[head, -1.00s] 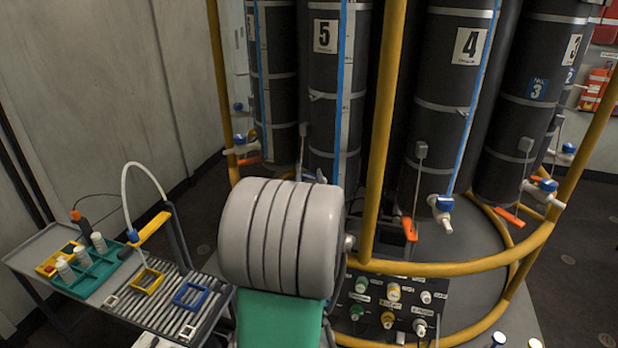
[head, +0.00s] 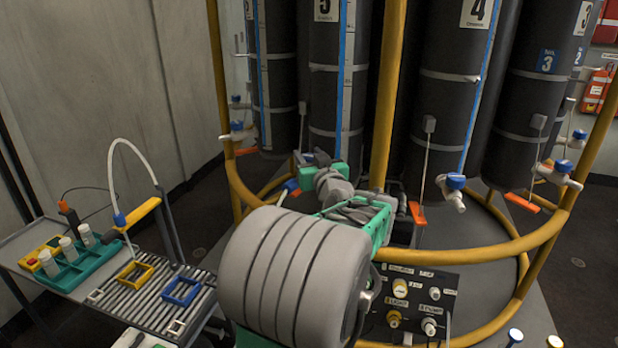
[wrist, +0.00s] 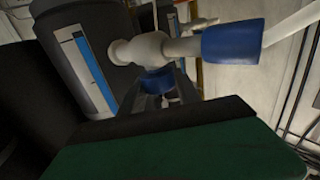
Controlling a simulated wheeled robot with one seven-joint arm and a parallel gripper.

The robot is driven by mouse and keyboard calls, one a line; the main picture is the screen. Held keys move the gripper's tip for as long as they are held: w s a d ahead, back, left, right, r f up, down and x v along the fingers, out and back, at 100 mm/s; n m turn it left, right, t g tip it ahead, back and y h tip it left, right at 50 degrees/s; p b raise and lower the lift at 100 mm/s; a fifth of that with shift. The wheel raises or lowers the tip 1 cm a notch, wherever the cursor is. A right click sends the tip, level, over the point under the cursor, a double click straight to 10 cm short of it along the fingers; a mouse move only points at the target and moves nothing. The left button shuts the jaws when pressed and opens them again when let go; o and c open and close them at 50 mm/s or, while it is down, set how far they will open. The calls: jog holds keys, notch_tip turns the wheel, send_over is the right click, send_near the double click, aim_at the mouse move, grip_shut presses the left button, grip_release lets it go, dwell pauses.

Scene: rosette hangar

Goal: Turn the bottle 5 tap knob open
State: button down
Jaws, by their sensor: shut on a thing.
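Bottle 5 (head: 322,100) is a dark upright cylinder with a blue-and-white level strip. My gripper (head: 322,172) is at its lower front, and my wrist and arm hide most of its tap in the head view. In the wrist view, the white tap body (wrist: 145,48) shows with its blue knob (wrist: 157,80) below it. The dark jaws are on both sides of the knob and shut on it. A larger blue sleeve (wrist: 232,42) with a white tube lies to the right of the tap. The knob's exact turn angle is hard to tell.
A yellow rail (head: 470,255) curves around the bottles, with a yellow post (head: 388,100) just right of bottle 5. Bottle 4 (head: 445,110) has its own blue-knobbed tap (head: 455,182). A control panel (head: 412,300) is at lower right; a bench (head: 50,240) with racks is at left.

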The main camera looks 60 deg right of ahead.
jog(key=shift+s+d+f+n+t+y+b, duration=0.1)
jog(key=shift+f+n+t+y+b, duration=0.3)
jog(key=shift+n+t+y+b, duration=0.55)
jog(key=shift+r+n+t+y+b, duration=0.25)
jog(key=shift+n+t+y, duration=0.3)
jog(key=shift+y, duration=0.35)
jog(key=shift+r+n+t+y+b, duration=0.15)
jog(key=shift+n+t+y+b, duration=0.2)
jog(key=shift+n+y, duration=0.4)
jog(key=c, duration=0.9)
grip_release()
jog(key=shift+o, duration=0.2)
jog(key=shift+r, duration=0.1)
